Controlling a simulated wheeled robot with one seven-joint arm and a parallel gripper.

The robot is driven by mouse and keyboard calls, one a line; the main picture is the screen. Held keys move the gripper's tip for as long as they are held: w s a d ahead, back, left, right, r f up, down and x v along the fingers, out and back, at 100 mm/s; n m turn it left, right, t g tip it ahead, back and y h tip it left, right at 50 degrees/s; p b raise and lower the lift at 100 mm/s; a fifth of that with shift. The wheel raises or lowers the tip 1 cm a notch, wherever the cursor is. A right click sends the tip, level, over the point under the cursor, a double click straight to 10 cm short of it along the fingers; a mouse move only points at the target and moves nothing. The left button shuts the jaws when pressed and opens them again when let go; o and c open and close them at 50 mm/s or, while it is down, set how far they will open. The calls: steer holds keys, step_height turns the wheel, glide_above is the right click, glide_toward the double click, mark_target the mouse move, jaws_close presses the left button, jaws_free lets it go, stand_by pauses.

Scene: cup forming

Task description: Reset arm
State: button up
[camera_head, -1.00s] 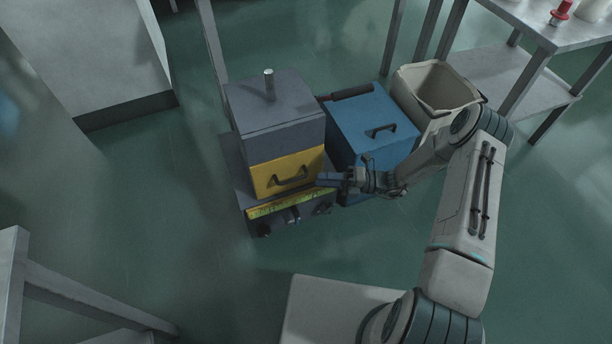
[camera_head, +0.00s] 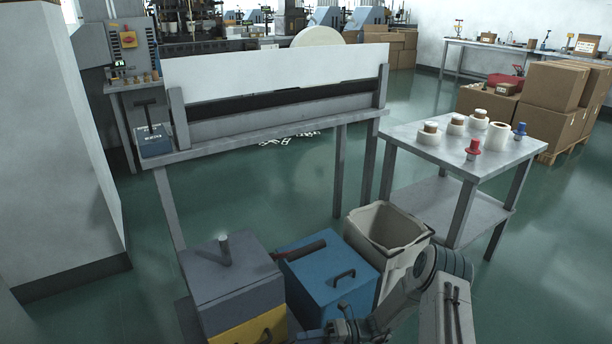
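My arm shows at the bottom right of the head view, bent, with its wrist beside the blue box. My gripper (camera_head: 343,330) is at the bottom edge, in front of the blue box (camera_head: 325,277) and right of the yellow drawer (camera_head: 252,331). Its fingertips are small and partly cut off, so I cannot tell whether it is open or shut, or whether it touches the drawer. The yellow drawer sits under a grey box (camera_head: 228,277) with a short upright metal knob.
A beige bin (camera_head: 387,235) stands right of the blue box, close to my arm. A metal table (camera_head: 430,165) behind it holds rolls and red and blue tools. A long workbench (camera_head: 270,130) stands behind, and a grey cabinet (camera_head: 60,150) at left. Green floor lies between.

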steer(key=s+d+r+n+t+h+p, duration=0.2)
steer(key=s+d+r+n+h+p, duration=0.3)
steer(key=r, duration=1.5)
steer(key=s+d+r+n+t+h+p, duration=0.2)
steer(key=s+d+r+n+h+p, duration=0.3)
steer(key=r+n+p, duration=0.9)
steer(key=s+d+r+n+t+h+p, duration=0.2)
steer(key=s+d+r+n+h+p, duration=0.3)
steer(key=r, duration=2.2)
steer(key=s+n+h+p, duration=0.3)
steer(key=s+n+p, duration=0.1)
steer(key=n, duration=0.3)
